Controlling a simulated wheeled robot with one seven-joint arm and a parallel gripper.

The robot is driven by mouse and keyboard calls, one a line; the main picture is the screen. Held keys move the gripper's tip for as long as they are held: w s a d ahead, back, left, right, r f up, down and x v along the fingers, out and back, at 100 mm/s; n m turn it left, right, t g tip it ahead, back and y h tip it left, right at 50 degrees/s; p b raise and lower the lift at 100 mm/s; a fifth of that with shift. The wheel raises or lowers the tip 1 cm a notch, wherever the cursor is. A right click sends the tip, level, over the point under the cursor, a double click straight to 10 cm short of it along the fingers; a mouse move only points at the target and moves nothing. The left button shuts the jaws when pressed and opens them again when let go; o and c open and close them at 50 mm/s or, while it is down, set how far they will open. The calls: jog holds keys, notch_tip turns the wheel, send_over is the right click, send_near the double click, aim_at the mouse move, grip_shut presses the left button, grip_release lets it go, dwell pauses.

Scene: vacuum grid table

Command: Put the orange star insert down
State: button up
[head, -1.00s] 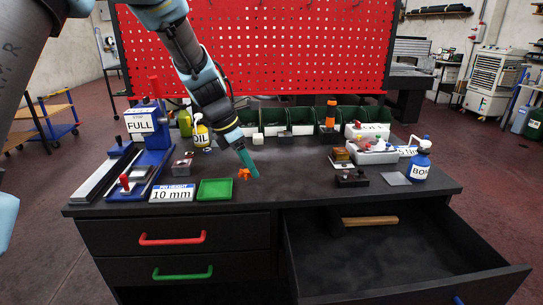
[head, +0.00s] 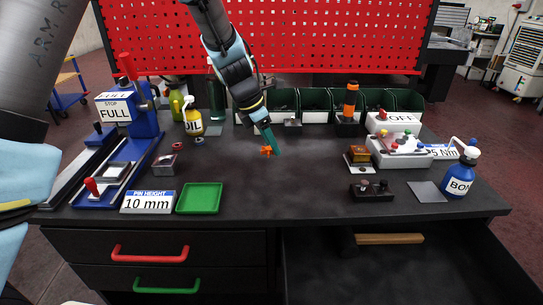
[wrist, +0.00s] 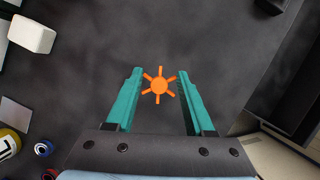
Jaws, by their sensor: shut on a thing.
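The orange star insert (head: 265,151) is a small six-armed piece. It also shows in the wrist view (wrist: 159,86), between the teal fingertips with its flat face toward the camera. My gripper (head: 271,148) is shut on it, pointing down over the middle of the dark table (head: 310,180). The star is low over the tabletop; I cannot tell whether it touches. A green tray (head: 199,198) lies at the front left, apart from the star, and looks empty.
Left are a blue press (head: 142,112), a "10 mm" sign (head: 148,202) and an oil bottle (head: 193,121). Right are a white box with coloured knobs (head: 400,150), a dark block (head: 371,191) and a blue bottle (head: 460,178). Green bins (head: 315,103) line the back. The front-right drawer (head: 400,270) is open.

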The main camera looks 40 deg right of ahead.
aim_at(267, 153)
jog(key=shift+f+p, duration=0.3)
jog(key=shift+f, duration=2.55)
jog(key=shift+f, duration=0.15)
jog(key=o, duration=1.3)
jog(key=b+v, duration=0.1)
jog(key=v, duration=1.1)
jog(key=shift+a, duration=0.1)
